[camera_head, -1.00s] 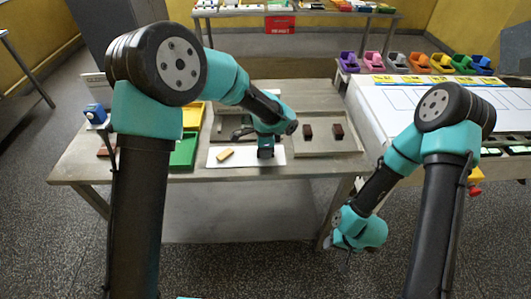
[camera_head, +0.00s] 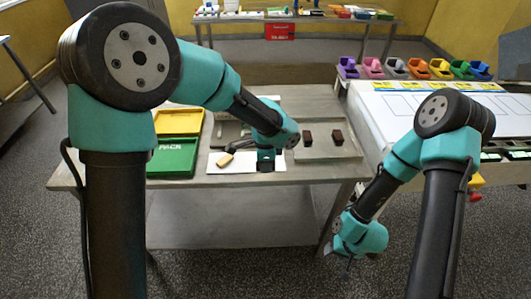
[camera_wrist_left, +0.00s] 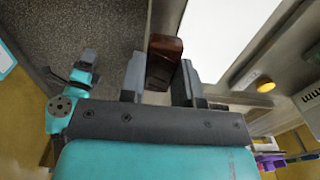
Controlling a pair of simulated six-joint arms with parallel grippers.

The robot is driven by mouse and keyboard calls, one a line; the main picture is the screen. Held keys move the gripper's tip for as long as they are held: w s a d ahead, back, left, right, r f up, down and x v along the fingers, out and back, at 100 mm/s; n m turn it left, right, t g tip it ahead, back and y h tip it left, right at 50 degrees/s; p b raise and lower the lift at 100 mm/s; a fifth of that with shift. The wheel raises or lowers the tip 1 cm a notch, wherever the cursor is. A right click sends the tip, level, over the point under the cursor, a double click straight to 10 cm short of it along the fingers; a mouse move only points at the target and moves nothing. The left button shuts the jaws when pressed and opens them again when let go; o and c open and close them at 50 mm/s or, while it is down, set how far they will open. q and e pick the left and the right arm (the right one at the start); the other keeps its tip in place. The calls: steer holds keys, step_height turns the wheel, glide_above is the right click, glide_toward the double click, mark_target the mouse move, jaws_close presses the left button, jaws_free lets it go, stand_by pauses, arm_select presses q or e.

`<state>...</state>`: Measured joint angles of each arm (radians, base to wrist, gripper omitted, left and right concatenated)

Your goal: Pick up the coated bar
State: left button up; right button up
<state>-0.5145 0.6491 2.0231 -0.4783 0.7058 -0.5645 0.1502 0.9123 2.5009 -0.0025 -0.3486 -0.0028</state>
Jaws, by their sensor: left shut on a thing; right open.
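A dark brown coated bar (camera_wrist_left: 163,62) is between the two fingers of my left gripper (camera_wrist_left: 160,85) in the left wrist view. The gripper is shut on it, and the bar sticks out past the fingertips. In the head view my left gripper (camera_head: 266,165) is over the right end of a white sheet (camera_head: 240,168) on the table, and the held bar is hard to make out. Two more dark bars, a left one (camera_head: 308,138) and a right one (camera_head: 338,137), lie on a metal tray (camera_head: 325,152). My right gripper (camera_head: 350,262) hangs low, off the table's right front.
A tan bar (camera_head: 224,160) lies on the sheet's left part. A green tray (camera_head: 172,160) and a yellow tray (camera_head: 178,122) stand left of it. A white-topped counter (camera_head: 420,112) with several coloured bins is at the right. My left arm crosses above the table.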

arm_select(q)
steer(key=s, duration=0.9)
steer(key=shift+s+d+r, duration=0.15)
steer(key=shift+d+r, duration=0.05)
steer(key=shift+r, duration=0.25)
